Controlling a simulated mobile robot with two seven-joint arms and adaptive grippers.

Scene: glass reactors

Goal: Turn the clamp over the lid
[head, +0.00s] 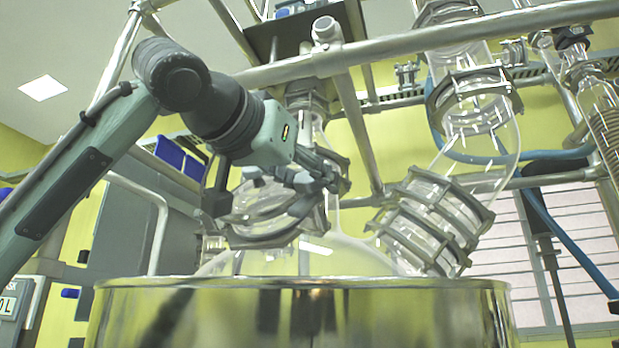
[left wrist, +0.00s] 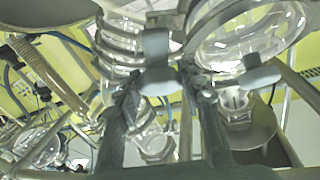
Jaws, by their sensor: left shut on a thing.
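The round glass lid (head: 262,202) sits on the reactor's slanted port, with a grey clamp (head: 272,236) around its rim. My left gripper (head: 318,181) is at the upper right side of the lid, shut on the clamp; the fingers hide part of it. In the left wrist view the lid (left wrist: 248,38) shows at the upper right, with the grey clamp at its left edge (left wrist: 197,22). The left fingers (left wrist: 207,70) lie on either side of that edge; the exact contact is hard to see. My right gripper is not in view.
The glass vessel (head: 340,255) stands in a shiny metal bath (head: 300,315). A clamped glass pipe joint (head: 430,225) is close to the right of the gripper. Metal frame bars (head: 420,40) cross above, and a blue hose (head: 500,158) runs at the right.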

